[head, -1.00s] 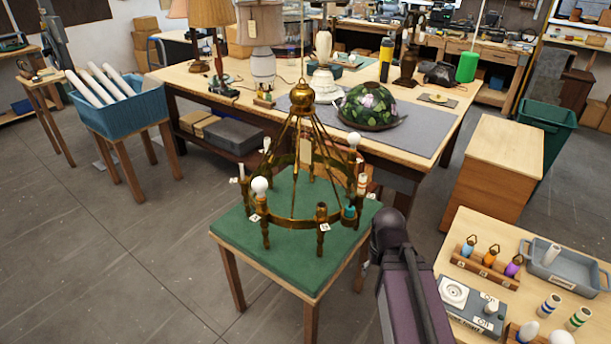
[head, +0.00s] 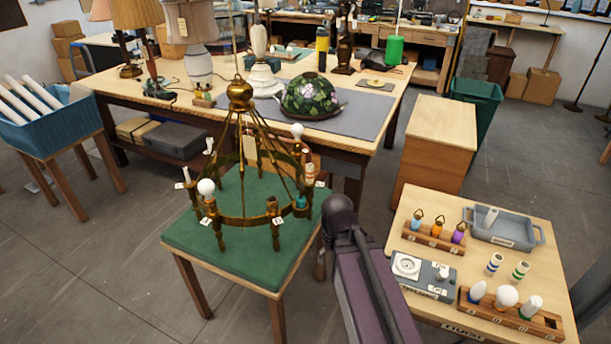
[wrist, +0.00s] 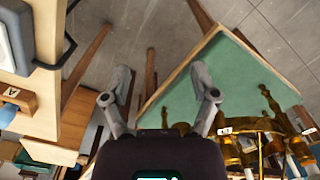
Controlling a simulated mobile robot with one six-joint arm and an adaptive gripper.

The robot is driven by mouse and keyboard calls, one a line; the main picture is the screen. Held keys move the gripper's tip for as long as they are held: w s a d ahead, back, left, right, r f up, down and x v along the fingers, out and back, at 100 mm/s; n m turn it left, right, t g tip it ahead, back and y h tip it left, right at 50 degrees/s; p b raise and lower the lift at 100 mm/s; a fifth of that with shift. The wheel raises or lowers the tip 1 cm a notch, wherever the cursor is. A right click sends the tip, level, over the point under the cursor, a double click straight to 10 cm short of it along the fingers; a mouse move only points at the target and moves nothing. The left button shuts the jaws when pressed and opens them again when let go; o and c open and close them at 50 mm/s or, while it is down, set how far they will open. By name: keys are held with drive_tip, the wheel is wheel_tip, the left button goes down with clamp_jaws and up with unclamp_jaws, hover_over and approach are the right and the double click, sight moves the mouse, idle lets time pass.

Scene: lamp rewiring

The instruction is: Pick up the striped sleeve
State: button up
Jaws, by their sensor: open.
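Two striped sleeves stand upright on the small wooden table at the right in the head view. One is white with blue bands (head: 494,264) and the other is white with green bands (head: 520,271). My gripper (wrist: 161,86) is open and empty in the wrist view, with floor and the edge of a green-topped table beyond its fingers. In the head view my arm stands between the chandelier table and the right table, left of the sleeves. No striped sleeve is clear in the wrist view.
The brass chandelier (head: 240,92) stands on the green-topped table (head: 190,240). Around the sleeves are a grey tray (head: 535,238), a rack with coloured pieces (head: 432,241), a tester box (head: 432,283) and a bulb rack (head: 508,316). A wooden cabinet (head: 436,140) stands behind.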

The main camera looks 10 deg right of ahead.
idle(0.4)
drive_tip(key=shift+c, duration=1.4)
drive_tip(key=shift+a, duration=0.1)
